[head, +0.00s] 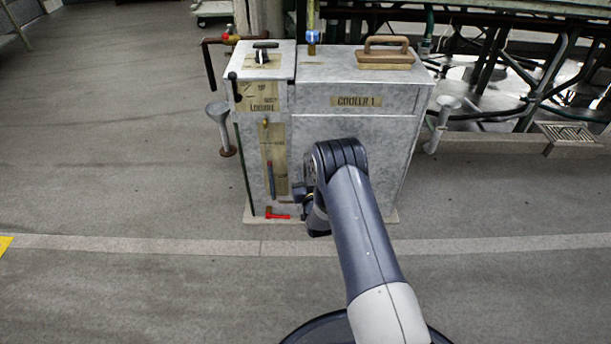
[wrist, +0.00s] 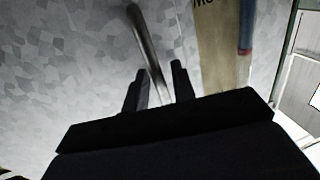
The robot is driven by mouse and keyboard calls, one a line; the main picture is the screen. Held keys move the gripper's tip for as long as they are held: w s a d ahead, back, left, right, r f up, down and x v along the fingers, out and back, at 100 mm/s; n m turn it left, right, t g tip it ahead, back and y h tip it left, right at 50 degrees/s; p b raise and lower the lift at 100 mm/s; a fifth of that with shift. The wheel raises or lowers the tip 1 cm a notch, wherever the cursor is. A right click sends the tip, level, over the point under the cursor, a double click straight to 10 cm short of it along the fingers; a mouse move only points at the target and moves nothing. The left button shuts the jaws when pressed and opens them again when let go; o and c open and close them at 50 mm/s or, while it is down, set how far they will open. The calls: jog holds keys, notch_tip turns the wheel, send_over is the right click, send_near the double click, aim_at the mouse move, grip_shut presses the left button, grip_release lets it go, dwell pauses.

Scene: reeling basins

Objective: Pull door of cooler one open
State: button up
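Cooler one (head: 352,133) is a grey galvanised metal box with a "COOLER 1" label (head: 356,101) on its upper front. Its front door panel (head: 385,150) looks closed and is partly hidden by my arm. In the wrist view a slim metal bar handle (wrist: 143,35) runs down the galvanised face and passes between the fingers of my gripper (wrist: 159,80). The two dark fingers stand apart, one on each side of the bar. I cannot tell whether either finger touches it. In the head view the handle and fingertips are hidden behind my arm.
A narrower cabinet section with a strip gauge (head: 270,160) and a red valve handle (head: 278,214) adjoins at left. Funnels on pipes (head: 220,115) (head: 446,110) flank the cooler. The floor in front is clear.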

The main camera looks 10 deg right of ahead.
grip_shut()
jog(key=shift+s, duration=0.15)
dwell(0.4)
